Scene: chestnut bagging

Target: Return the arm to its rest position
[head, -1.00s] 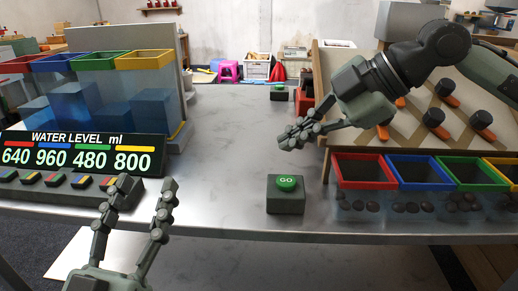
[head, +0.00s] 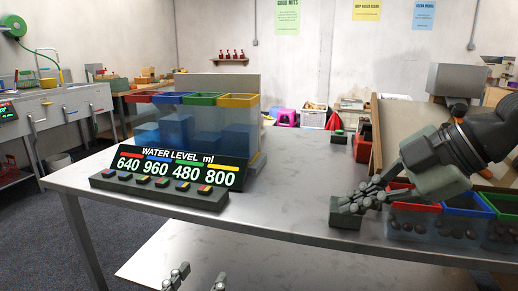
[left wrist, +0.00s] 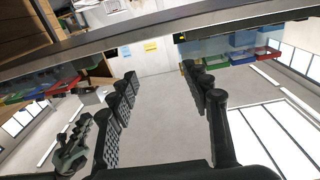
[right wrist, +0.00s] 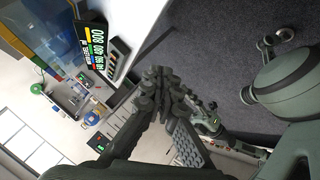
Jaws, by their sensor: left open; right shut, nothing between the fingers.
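My right arm reaches in from the right in the head view. Its gripper (head: 358,200) is shut and empty, in front of the dark button block (head: 346,219) near the table's front edge. It hides the top of the block, and I cannot tell whether they touch. The right wrist view shows the closed fingers (right wrist: 160,88) with nothing between them. My left gripper (head: 197,280) is low at the bottom edge of the head view, in front of the table. In the left wrist view its fingers (left wrist: 160,88) stand wide apart with nothing between them.
The water level panel (head: 178,166) and its button strip (head: 158,188) stand on the left of the grey table (head: 270,205). Clear tanks with coloured rims (head: 238,101) are behind. Bins of chestnuts (head: 465,202) sit beside my right gripper. The table's middle is clear.

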